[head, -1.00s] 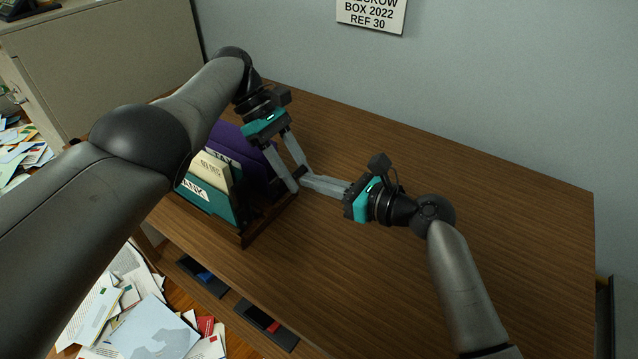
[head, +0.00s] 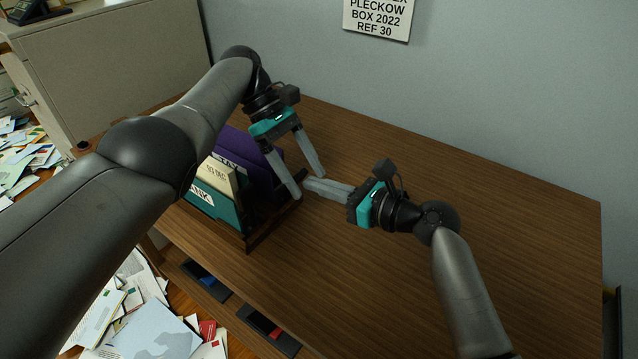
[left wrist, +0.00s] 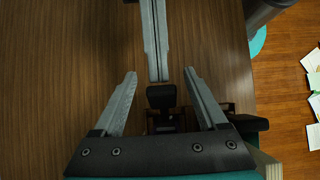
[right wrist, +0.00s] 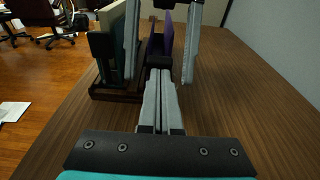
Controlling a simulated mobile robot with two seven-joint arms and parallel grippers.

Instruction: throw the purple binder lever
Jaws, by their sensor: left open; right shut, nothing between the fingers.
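The purple binder (head: 246,151) stands in a dark wooden rack (head: 262,236), at the rack's wall-facing side. A black block (left wrist: 162,96), which looks like its lever, sits at the binder's edge between my left fingers, apart from both. It also shows in the right wrist view (right wrist: 158,62). My left gripper (left wrist: 160,73) is open, its fingers on either side of the block and of my right fingertips. My right gripper (right wrist: 160,72) is shut and empty, its tips at or very near the block. I cannot tell whether they touch it.
A cream folder (head: 216,176) and a teal binder (head: 212,206) share the rack. The wooden table (head: 430,160) is clear to the right and behind. A grey cabinet (head: 110,70) stands at the far left. Papers (head: 150,325) litter the floor.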

